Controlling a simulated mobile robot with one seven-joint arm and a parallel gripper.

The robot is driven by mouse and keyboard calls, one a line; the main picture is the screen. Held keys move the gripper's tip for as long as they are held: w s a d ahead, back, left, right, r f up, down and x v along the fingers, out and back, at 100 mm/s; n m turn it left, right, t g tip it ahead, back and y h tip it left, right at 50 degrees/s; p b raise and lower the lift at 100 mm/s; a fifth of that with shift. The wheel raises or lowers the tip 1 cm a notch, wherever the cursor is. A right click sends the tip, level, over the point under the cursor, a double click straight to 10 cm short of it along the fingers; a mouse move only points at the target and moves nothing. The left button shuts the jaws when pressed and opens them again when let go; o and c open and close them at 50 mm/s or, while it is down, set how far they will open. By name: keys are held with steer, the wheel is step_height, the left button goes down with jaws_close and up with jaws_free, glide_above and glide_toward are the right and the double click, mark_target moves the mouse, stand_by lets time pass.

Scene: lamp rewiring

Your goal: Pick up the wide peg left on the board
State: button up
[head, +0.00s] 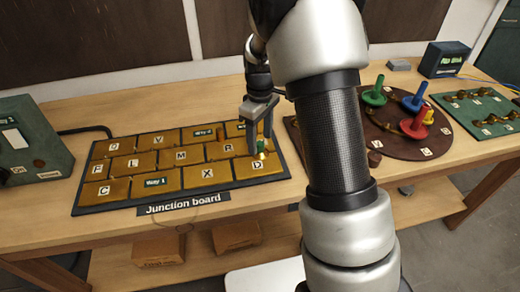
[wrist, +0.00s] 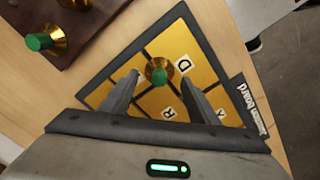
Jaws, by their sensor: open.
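The junction board (head: 118,190) lies on the bench, with brass plates marked by letters. My gripper (wrist: 159,82) is open over the board, one finger on each side of this peg, with gaps visible between fingers and peg. In the head view my gripper (head: 260,140) points down at the board's right end. Whether the fingertips reach down to the peg's height is hard to tell.
Right of the board, a dark round base (head: 385,140) carries green, blue, yellow and red pegs. Another green-topped brass peg (wrist: 45,41) stands beyond the board in the wrist view. A green box (head: 30,145) stands at the left, a terminal panel (head: 490,115) at the right.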

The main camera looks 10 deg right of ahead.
mark_target(260, 144)
steer(key=shift+f, duration=1.6)
steer(key=shift+c, duration=0.5)
steer(key=c, duration=1.1)
steer(key=shift+r, duration=0.1)
